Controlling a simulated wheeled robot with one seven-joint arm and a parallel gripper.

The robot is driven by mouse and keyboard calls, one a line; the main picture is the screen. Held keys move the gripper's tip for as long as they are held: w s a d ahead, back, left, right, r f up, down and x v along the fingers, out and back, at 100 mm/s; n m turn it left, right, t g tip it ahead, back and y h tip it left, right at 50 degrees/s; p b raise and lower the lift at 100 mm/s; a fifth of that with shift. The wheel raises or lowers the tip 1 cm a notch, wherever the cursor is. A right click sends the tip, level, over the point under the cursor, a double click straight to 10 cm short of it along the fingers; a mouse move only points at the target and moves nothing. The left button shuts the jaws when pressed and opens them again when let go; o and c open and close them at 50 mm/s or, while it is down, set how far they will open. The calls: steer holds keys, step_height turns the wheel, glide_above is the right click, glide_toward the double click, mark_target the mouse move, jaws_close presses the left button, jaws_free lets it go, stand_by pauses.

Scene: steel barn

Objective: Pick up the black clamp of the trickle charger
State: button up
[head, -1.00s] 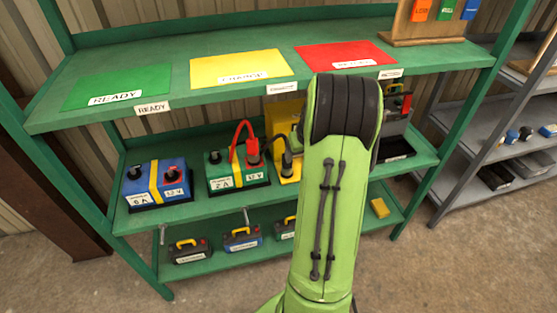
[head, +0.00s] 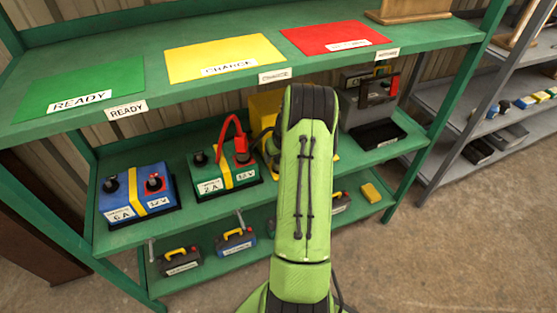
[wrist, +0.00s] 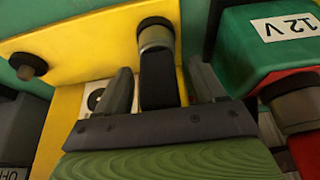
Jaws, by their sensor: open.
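The black clamp (wrist: 157,78), a dark piece with a greyish round end, stands between my gripper's two fingers in the wrist view, in front of a yellow unit (wrist: 95,38). The fingers of my gripper (wrist: 160,85) are apart, one on each side of it, and I see no firm contact. In the head view my green arm hides the gripper and most of the yellow unit (head: 264,104). A red clamp (head: 241,150) with an arched red cable sits on the green 2 A, 12 V box (head: 210,184); it also shows at the right of the wrist view (wrist: 297,105).
A blue 6 A box (head: 118,208) stands left of the green one. The green shelf above (head: 140,86) carries green, yellow and red mats. A dark grey unit (head: 372,105) stands right of my arm. Small toolbox-like items (head: 236,240) fill the lower shelf.

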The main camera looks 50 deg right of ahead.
steer(key=shift+w+d+f, duration=0.1)
steer(key=shift+w+f, duration=0.1)
steer(key=shift+f, duration=0.25)
steer(key=shift+r, duration=0.1)
steer(key=shift+c, duration=0.9)
jaws_close()
steer(key=shift+r, duration=0.1)
